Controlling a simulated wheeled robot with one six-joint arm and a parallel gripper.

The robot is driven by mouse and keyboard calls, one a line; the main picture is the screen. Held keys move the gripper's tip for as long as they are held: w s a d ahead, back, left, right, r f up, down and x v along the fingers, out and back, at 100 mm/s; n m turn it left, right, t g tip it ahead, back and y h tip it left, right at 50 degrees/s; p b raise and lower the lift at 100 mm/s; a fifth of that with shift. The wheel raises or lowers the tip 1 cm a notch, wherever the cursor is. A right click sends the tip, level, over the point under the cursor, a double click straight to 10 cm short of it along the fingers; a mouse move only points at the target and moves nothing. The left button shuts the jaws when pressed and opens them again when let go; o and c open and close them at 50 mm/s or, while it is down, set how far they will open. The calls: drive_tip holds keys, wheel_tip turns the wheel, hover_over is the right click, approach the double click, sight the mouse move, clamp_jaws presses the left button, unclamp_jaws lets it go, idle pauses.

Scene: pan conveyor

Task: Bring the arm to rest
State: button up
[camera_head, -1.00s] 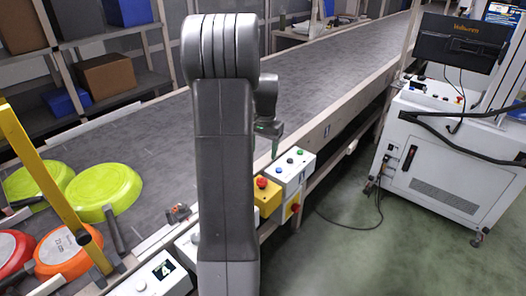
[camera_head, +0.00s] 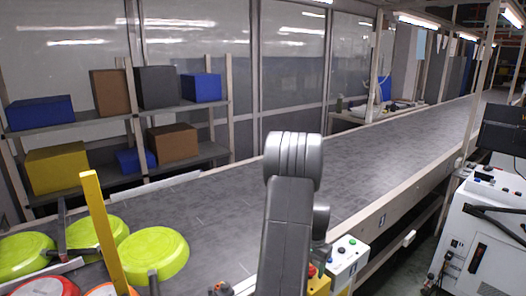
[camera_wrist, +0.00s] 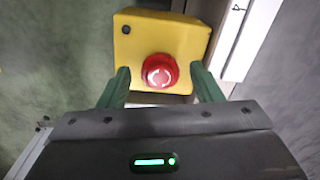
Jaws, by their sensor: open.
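My gripper (camera_wrist: 162,86) shows in the wrist view with its two green fingers spread apart and nothing between them. A yellow box with a red emergency-stop button (camera_wrist: 159,71) lies beyond the fingertips, the button appearing between them. I cannot tell the exact distance to it. In the head view my grey arm (camera_head: 288,225) stands upright in the lower middle and hides my gripper. The yellow box (camera_head: 319,284) shows partly beside the arm, next to a white button box (camera_head: 347,258).
The grey conveyor (camera_head: 225,205) runs from lower left to upper right. Lime pans (camera_head: 160,252) and red and orange pans (camera_head: 45,287) lie at the left by a yellow post (camera_head: 103,232). Shelves with boxes (camera_head: 175,143) stand behind. A white cabinet (camera_head: 480,240) is at the right.

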drive_tip(key=shift+f, duration=0.4)
